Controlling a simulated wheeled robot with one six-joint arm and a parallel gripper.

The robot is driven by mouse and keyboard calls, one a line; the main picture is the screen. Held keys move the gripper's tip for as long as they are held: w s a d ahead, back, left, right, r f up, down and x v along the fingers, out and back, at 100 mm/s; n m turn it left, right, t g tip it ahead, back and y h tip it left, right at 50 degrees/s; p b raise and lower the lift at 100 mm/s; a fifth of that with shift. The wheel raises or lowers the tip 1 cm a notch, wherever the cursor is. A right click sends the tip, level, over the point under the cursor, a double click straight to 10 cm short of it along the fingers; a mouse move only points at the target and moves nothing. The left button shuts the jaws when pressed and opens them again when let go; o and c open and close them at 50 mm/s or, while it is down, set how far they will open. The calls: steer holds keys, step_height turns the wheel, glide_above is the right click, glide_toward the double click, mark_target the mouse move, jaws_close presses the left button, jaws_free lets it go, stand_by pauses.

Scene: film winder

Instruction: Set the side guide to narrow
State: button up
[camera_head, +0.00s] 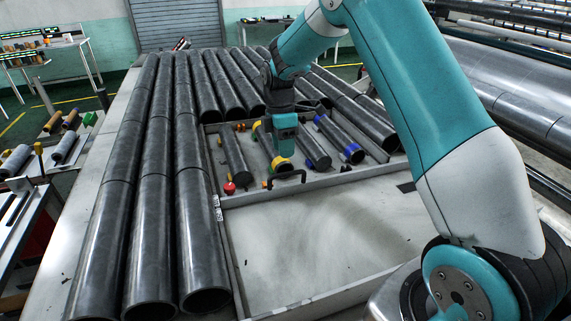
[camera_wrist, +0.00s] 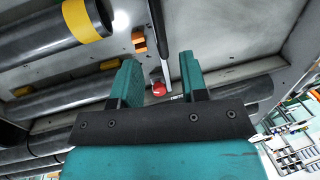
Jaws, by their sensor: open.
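My gripper (camera_head: 284,148) hangs over the shallow tray, above the yellow-banded dark roller (camera_head: 265,143). In the wrist view my gripper (camera_wrist: 158,66) has its two teal fingers apart with nothing clasped between them. In the head view a red knob (camera_head: 230,187) is at the tray's front left corner. I cannot tell for certain which part is the side guide or how it is set.
Long dark rollers (camera_head: 150,215) cover the table's left side and back. The tray also holds a blue-banded roller (camera_head: 340,140) and a plain dark one (camera_head: 233,153). The pale panel (camera_head: 310,240) in front is clear.

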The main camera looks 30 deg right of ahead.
steer(key=f+p, duration=0.1)
steer(key=f, duration=0.2)
steer(key=s+f, duration=0.1)
steer(key=f, duration=0.2)
steer(key=shift+s+a+f+p, duration=0.15)
steer(key=shift+f+p, duration=0.15)
steer(key=shift+p, duration=0.05)
jaws_close()
